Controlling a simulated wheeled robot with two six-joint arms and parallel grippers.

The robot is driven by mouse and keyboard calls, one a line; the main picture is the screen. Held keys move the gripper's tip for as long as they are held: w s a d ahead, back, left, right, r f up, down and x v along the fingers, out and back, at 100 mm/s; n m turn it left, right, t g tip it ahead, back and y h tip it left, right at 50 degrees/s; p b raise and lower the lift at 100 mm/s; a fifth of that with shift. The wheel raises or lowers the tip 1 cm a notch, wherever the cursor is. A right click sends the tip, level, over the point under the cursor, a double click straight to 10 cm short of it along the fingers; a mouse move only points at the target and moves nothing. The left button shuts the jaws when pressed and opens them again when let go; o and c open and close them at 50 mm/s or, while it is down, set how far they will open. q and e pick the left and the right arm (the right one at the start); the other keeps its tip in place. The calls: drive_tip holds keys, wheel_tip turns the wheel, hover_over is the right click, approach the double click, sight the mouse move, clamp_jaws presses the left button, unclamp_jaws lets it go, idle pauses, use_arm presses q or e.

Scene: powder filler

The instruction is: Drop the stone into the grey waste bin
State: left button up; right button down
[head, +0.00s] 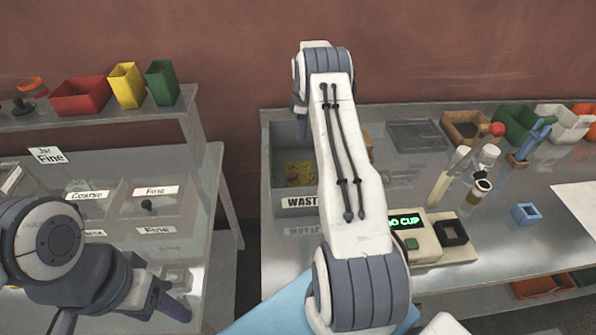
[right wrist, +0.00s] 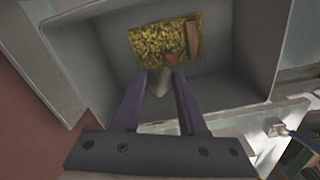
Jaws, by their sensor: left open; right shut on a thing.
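The grey waste bin (head: 282,190) stands at the left end of the right-hand bench, with a "WASTE" label partly covered by my right arm. In the right wrist view the bin (right wrist: 240,85) opens below my right gripper (right wrist: 160,80). That gripper is shut on the small grey stone (right wrist: 160,86), which shows between its fingertips above the bin. In the head view my right gripper (head: 301,128) is mostly hidden behind its own arm, and the stone is not visible there. My left gripper (head: 171,296) is open and empty at the lower left.
Yellow granular material (right wrist: 160,40) lies in the bin with a brown piece (right wrist: 193,38) and a reddish piece. Labelled containers (head: 150,205) stand on the left table, below a shelf with coloured boxes.

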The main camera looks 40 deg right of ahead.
drive_tip(key=shift+f+b, duration=0.55)
drive_tip(key=shift+f, duration=0.95)
drive_tip(key=shift+c, duration=1.9)
unclamp_jaws()
drive_tip(key=shift+a, duration=0.1)
drive_tip(key=shift+r, duration=0.15)
